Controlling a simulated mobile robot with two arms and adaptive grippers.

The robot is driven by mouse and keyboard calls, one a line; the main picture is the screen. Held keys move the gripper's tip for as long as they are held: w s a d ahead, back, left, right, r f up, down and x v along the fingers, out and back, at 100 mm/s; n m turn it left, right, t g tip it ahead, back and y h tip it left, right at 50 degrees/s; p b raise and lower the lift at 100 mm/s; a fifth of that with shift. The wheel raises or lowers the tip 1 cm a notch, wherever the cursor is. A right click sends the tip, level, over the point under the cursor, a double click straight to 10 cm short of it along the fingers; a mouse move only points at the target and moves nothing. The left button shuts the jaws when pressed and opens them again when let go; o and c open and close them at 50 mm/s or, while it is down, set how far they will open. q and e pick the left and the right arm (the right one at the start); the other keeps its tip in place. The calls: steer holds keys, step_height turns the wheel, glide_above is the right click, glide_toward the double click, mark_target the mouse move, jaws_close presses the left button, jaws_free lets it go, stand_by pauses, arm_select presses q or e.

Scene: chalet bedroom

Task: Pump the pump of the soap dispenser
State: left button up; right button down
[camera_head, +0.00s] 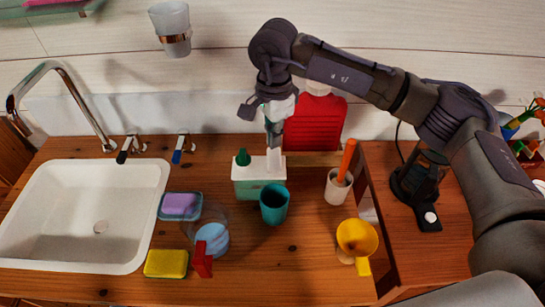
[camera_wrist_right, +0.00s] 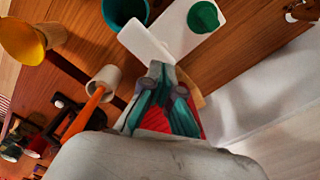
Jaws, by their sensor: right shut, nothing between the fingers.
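The soap dispenser (camera_head: 258,186) is a white and pale green box standing upright on the wooden counter, just behind a teal cup. Its top carries a green round cap (camera_head: 243,157) on the left and a white pump (camera_head: 275,159) on the right. In the right wrist view the white pump (camera_wrist_right: 144,42) lies just ahead of my fingertips, and the green cap (camera_wrist_right: 203,17) is beyond it. My right gripper (camera_head: 273,138) is shut and empty, pointing down right over the pump. I cannot tell whether the fingertips touch it. My left gripper is not in view.
The teal cup (camera_head: 274,205) is close in front of the dispenser. A clear pitcher (camera_head: 211,235), sponges and the sink (camera_head: 85,268) are left. The front middle counter is clear.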

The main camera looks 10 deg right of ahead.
stand_by(0.3)
steer(key=shift+r+p, duration=1.1)
steer(key=shift+r, duration=1.45)
steer(key=shift+f, duration=0.1)
